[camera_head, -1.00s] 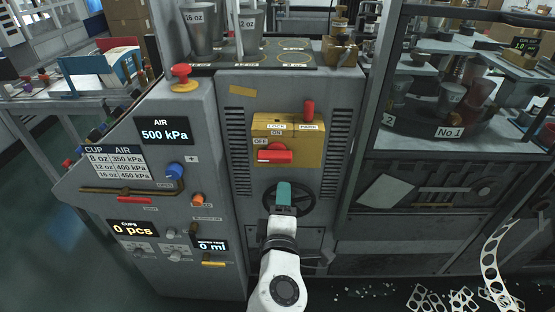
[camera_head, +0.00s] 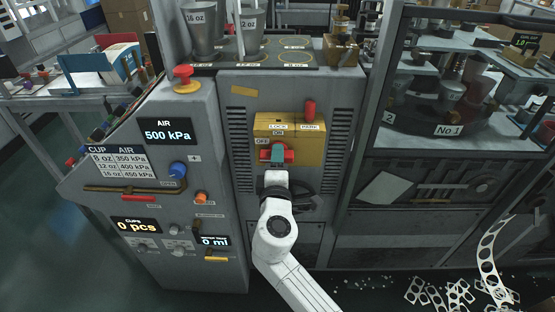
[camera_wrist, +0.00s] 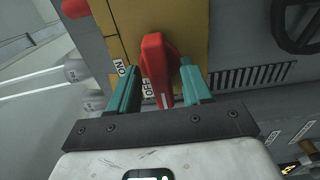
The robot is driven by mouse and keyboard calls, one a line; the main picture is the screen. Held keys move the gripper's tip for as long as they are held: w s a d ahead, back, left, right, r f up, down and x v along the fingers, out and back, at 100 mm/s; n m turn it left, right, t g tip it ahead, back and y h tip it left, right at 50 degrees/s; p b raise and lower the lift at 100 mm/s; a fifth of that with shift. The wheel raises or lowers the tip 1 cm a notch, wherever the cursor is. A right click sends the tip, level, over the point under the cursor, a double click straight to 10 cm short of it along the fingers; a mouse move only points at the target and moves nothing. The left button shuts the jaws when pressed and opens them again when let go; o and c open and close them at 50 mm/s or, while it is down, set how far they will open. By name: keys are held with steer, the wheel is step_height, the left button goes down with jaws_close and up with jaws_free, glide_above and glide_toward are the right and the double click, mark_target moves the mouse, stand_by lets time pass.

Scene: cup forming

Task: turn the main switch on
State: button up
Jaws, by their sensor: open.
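The main switch is a red rotary handle (camera_wrist: 155,70) on a yellow panel (camera_head: 310,150) marked ON and OFF. In the wrist view the red handle lies between the two teal fingers of my gripper (camera_wrist: 157,88), which are open with a gap on each side. The handle's lower end points toward the OFF label (camera_wrist: 147,88); the ON label (camera_wrist: 120,68) is beside it. In the head view my gripper (camera_head: 277,154) is in front of the handle and hides its middle. Contact with the fingers cannot be seen.
A dark handwheel (camera_head: 304,198) is below, partly behind my arm. Left are a red button (camera_head: 183,73), a blue knob (camera_head: 177,170) and displays. The glazed machine (camera_head: 450,90) stands at right.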

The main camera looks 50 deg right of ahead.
jaws_close()
stand_by(0.5)
steer(key=shift+f+m+b, duration=0.15)
steer(key=shift+m+b, duration=0.15)
steer(key=shift+b, duration=0.25)
steer(key=m+b, duration=1.7)
steer(key=b, duration=0.3)
steer(key=shift+b, duration=0.35)
steer(key=shift+m, duration=0.3)
